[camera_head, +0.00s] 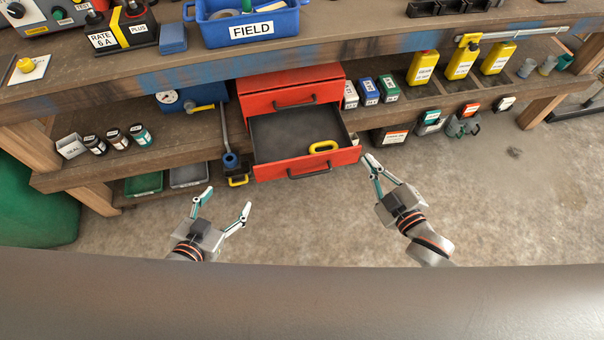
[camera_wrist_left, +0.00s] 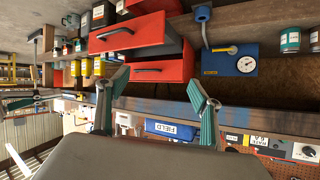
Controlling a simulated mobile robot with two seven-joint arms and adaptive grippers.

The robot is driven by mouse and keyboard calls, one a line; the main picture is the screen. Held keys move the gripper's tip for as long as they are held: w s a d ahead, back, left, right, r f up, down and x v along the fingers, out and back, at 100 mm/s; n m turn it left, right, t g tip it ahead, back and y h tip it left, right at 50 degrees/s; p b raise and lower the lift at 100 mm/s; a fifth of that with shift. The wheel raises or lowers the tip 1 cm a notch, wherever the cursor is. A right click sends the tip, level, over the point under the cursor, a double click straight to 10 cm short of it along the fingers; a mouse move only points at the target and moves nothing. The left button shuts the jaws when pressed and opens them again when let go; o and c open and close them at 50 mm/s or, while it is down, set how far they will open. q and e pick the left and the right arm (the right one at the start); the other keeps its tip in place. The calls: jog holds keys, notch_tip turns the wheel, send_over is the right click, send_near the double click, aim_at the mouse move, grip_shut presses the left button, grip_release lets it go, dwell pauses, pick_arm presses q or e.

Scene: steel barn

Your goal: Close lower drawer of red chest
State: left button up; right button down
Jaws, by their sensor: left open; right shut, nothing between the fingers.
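The red chest (camera_head: 288,80) stands on the lower shelf of the workbench. Its lower drawer (camera_head: 325,164) is pulled well out, with a grey floor and a black handle (camera_head: 309,170). A yellow ring-like item (camera_head: 323,147) lies inside. The upper drawer (camera_head: 280,99) looks shut or nearly so. My right gripper (camera_head: 371,158) is shut and empty, just right of the drawer's front right corner; whether it touches is unclear. My left gripper (camera_head: 228,197) is open and empty, in front and left of the drawer, apart from it. The left wrist view shows the lower drawer (camera_wrist_left: 121,37) upside down beyond the left fingers.
A yellow padlock-like item (camera_head: 237,181) and a blue fitting (camera_head: 231,160) sit by the drawer's left side. Small boxes (camera_head: 367,90) stand right of the chest. A blue FIELD bin (camera_head: 247,25) is on the bench top. The concrete floor (camera_head: 310,215) between my grippers is clear.

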jog(key=w+a+f+n+y+b, duration=0.2)
jog(key=a+f+n+y+b, duration=0.35)
jog(key=n+b, duration=0.2)
jog(key=n+g+y+b, duration=0.4)
jog(key=n+g+b, duration=0.25)
jog(key=n, duration=0.35)
send_near(291, 161)
jog(key=s+a, duration=0.1)
jog(key=a, duration=0.4)
pick_arm(q)
jog(key=s+d+f+h+b, duration=0.1)
jog(key=d+f, duration=0.3)
jog(key=f, duration=0.7)
jog(key=shift+s+g, duration=0.3)
jog(key=shift+s, duration=0.35)
pick_arm(e)
jog(key=shift+w+a+f+m+t, duration=0.1)
jog(key=shift+w+m+t, duration=0.05)
jog(key=shift+w, duration=0.75)
jog(key=shift+w+a+m+t, duration=0.1)
jog(key=shift+w, duration=0.75)
jog(key=shift+w, duration=0.1)
